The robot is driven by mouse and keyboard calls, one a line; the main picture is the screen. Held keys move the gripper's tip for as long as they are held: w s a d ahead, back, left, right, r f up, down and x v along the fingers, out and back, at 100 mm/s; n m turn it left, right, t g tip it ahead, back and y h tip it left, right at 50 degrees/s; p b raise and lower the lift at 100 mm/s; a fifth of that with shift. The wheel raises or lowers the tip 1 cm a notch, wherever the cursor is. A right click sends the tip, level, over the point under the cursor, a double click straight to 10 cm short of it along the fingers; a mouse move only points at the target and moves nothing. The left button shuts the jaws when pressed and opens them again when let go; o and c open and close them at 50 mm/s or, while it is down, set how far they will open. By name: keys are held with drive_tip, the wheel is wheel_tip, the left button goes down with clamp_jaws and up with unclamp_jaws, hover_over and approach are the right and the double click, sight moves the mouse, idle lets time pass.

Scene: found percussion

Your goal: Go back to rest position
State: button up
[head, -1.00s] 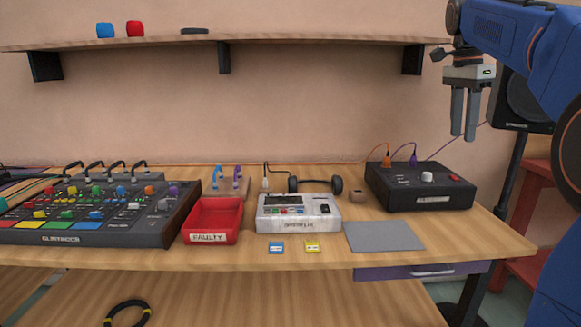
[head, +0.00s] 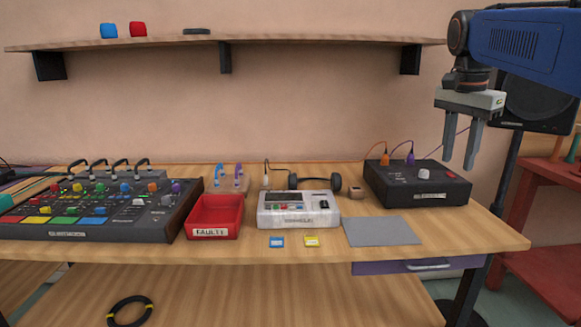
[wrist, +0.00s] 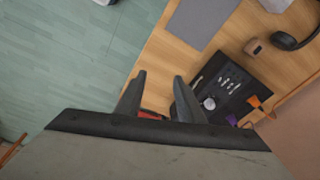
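My gripper (head: 460,164) hangs in the air at the right of the head view, fingers pointing down, above and in front of the black box with a white knob (head: 418,188). Its two fingers are apart with nothing between them. In the wrist view the open fingers (wrist: 158,94) show over the table's right end, with the black box (wrist: 232,84) just to their right. My blue arm reaches in from the upper right of the head view.
The table (head: 300,250) holds a mixer (head: 95,210), a red bin (head: 213,217), a light grey device (head: 298,209), blue (head: 277,241) and yellow (head: 312,241) cartridges, and a grey mat (head: 382,231). A shelf (head: 280,42) runs above. A speaker (head: 540,105) and red stand (head: 545,195) are at right.

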drive_tip(key=s+a+f+n+t, duration=0.1)
drive_tip(key=s+a+f+n, duration=0.2)
drive_tip(key=s+f, duration=0.5)
drive_tip(key=s+a+f+n+t, duration=0.1)
drive_tip(key=s+a+f+n, duration=0.2)
drive_tip(key=f, duration=0.8)
drive_tip(key=s+a+f+n+t+y, duration=0.1)
drive_tip(key=s+a+f+n, duration=0.2)
drive_tip(key=s+f+n, duration=0.4)
drive_tip(key=s+f, duration=0.2)
drive_tip(key=s, duration=0.3)
drive_tip(key=shift+s+f+t, duration=0.3)
